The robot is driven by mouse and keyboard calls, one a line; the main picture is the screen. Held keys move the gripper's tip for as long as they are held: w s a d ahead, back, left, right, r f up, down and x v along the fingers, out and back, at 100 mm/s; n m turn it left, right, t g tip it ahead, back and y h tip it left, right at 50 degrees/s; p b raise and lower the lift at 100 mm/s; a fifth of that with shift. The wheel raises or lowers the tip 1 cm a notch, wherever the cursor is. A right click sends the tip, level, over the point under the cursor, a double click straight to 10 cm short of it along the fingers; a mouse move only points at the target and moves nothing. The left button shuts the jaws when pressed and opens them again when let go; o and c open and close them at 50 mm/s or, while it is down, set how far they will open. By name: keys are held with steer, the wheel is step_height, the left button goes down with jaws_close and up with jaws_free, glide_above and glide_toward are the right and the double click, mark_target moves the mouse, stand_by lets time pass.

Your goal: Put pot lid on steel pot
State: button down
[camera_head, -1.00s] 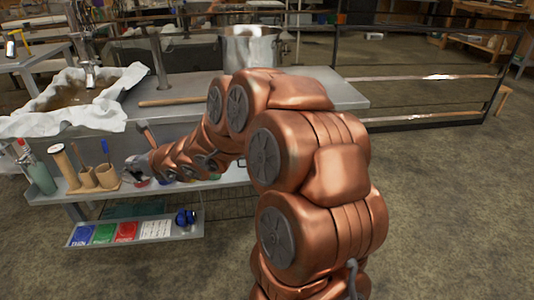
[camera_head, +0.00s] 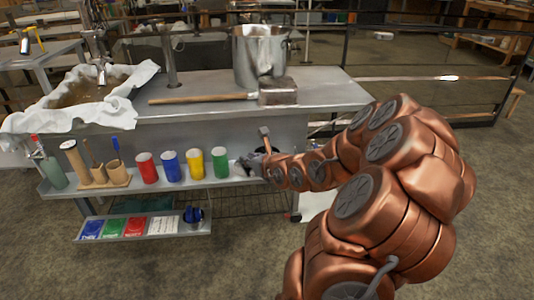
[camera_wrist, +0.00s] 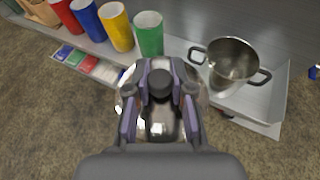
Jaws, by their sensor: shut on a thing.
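My gripper (camera_wrist: 161,84) is shut on the dark knob of the pot lid (camera_wrist: 160,125), a shiny round metal lid held below the fingers in the wrist view. The steel pot (camera_wrist: 233,60), open-topped with two dark side handles, stands on the lower shelf to the upper right of the lid. The lid is apart from the pot and beside it in that view. In the head view my gripper (camera_head: 249,164) is small, near the green cup; the lid is not clearly seen, and the lower-shelf pot seems hidden behind my arm.
Red, blue, yellow and green (camera_head: 220,163) cups stand in a row on the lower shelf (camera_head: 140,187), left of my gripper. The bench above holds a large metal pot (camera_head: 261,55) and a mallet (camera_head: 278,91). Open floor (camera_wrist: 50,130) lies in front.

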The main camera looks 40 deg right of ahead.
steer(key=shift+d, duration=0.5)
steer(key=w+d+f+p, duration=0.2)
steer(key=w+d, duration=0.1)
steer(key=d, duration=0.3)
steer(key=w+d+f+p, duration=0.2)
steer(key=w+d+f, duration=0.1)
steer(key=d, duration=0.4)
steer(key=shift+w+d, duration=0.25)
steer(key=shift+w, duration=0.4)
stand_by(0.7)
